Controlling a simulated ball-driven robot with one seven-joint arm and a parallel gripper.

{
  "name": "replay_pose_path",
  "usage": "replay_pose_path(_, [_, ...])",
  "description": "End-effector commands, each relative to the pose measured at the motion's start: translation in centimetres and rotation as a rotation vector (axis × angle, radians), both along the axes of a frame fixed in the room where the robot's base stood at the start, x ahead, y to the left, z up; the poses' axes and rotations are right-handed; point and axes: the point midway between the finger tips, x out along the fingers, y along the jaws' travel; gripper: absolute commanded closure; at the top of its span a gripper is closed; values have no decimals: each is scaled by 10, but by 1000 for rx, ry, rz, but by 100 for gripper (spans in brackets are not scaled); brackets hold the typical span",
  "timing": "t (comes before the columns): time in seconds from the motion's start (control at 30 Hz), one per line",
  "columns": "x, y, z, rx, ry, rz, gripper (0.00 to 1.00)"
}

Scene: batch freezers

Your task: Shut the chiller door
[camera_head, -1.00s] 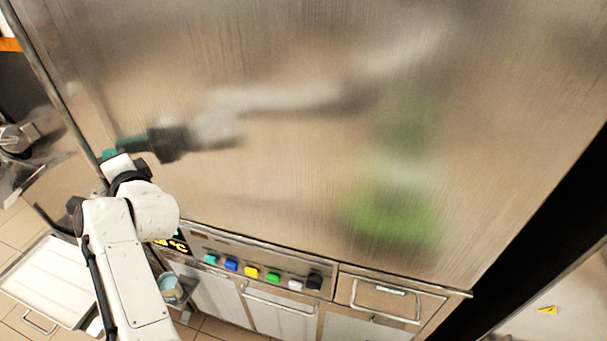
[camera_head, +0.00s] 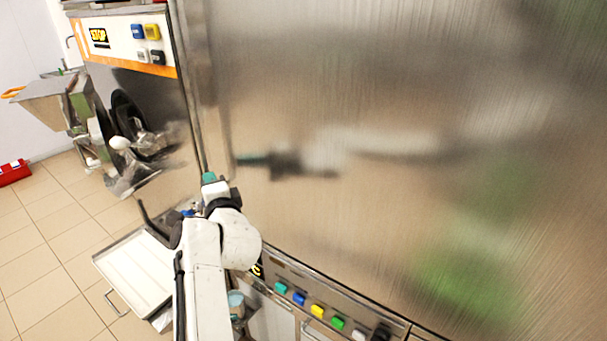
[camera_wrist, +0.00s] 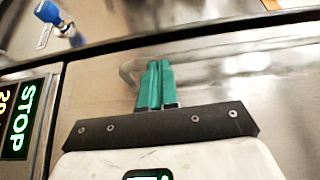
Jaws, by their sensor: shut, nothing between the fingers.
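A large brushed-steel panel (camera_head: 330,110), apparently the chiller door, fills the right of the head view and mirrors my arm and body. I cannot tell how far it stands from shut. My gripper (camera_head: 209,178) is near the panel's left vertical edge. In the wrist view, my gripper's teal fingers (camera_wrist: 155,85) are together and empty, in front of a shiny steel surface (camera_wrist: 225,85) with a dark edge beyond the fingertips. Whether they touch it cannot be told. No handle in my grasp is visible.
Left stands a machine with a STOP display (camera_head: 99,37) and a steel front. A white tray (camera_head: 138,268) juts out low at left. A row of coloured buttons (camera_head: 317,310) runs below the panel. Tiled floor (camera_head: 45,225) is open at far left; a red box (camera_head: 15,172) lies there.

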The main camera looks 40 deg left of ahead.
Motion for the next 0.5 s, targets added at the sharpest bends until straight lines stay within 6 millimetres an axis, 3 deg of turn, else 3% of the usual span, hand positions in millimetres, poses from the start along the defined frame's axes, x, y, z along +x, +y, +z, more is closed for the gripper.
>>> replay_pose_path(0.5, [-74,0,-2,-3,4,10,100])
